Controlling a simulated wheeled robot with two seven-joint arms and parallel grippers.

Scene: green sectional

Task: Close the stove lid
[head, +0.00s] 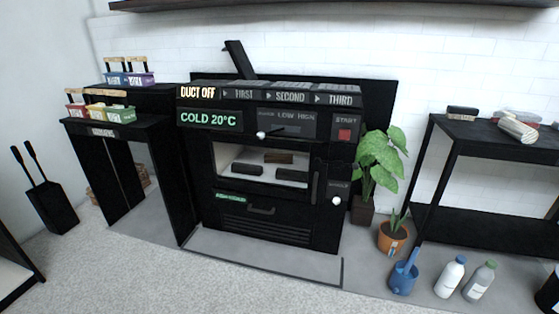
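The black stove (270,208) stands against the back wall in the middle of the head view. Its front chamber (235,155) is visible, with a pale inside and several dark log-like pieces (278,158) in it. I cannot tell whether clear glass covers this opening. A dark upright handle (315,188) shows at the opening's right side. A black slanted piece (239,58) stands up behind the stove top; I cannot tell whether it is the lid. The panel reads "DUCT OFF" and "COLD 20°C". Neither of my grippers is in view.
A black cabinet (170,126) with coloured boxes stands left of the stove, and a black rack (470,128) stands right. Two potted plants, a blue watering can (403,273) and two bottles are on the floor at right. Carpet before the stove is clear.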

